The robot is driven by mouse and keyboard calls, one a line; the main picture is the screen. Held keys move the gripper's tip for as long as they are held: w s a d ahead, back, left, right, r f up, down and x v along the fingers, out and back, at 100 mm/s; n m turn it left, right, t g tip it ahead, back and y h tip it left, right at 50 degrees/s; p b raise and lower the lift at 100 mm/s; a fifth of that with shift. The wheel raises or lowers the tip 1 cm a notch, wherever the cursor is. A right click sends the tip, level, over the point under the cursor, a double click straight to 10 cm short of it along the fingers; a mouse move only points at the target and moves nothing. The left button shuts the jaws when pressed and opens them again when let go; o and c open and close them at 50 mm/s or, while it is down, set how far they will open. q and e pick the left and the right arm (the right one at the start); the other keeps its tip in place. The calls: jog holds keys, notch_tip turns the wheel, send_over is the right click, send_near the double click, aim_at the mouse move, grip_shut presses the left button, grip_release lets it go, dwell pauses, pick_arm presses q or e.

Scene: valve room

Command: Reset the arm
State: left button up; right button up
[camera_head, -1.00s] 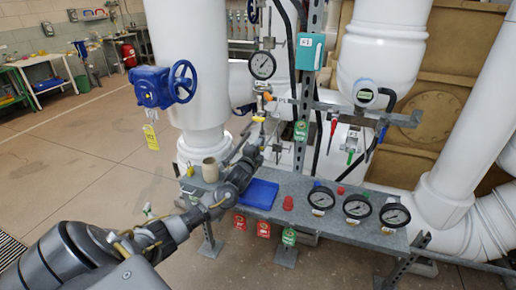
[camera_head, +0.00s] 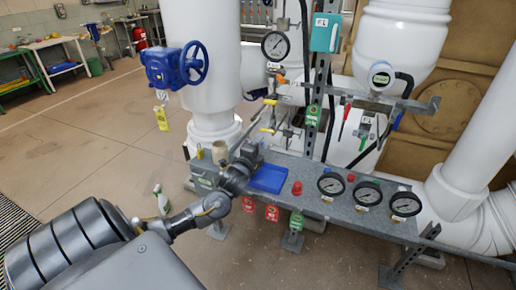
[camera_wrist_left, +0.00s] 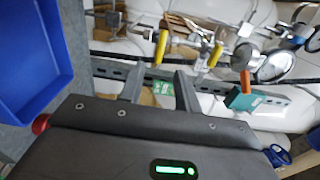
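My left arm comes in from the lower left in the head view. Its gripper (camera_head: 256,142) is above the grey bench, beside the left end of the blue tray and below the yellow-handled valve (camera_head: 269,102). In the left wrist view the two fingers of this gripper (camera_wrist_left: 157,80) stand apart with nothing between them, so it is open. Yellow handles (camera_wrist_left: 161,46) show beyond the fingertips, apart from them. My right arm and gripper are not in view.
A blue valve (camera_head: 176,66) and a gauge (camera_head: 275,45) stand behind. Open floor lies to the left.

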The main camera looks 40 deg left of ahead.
pick_arm(q)
jog(key=shift+s+d, duration=0.15)
jog(key=shift+s, duration=0.25)
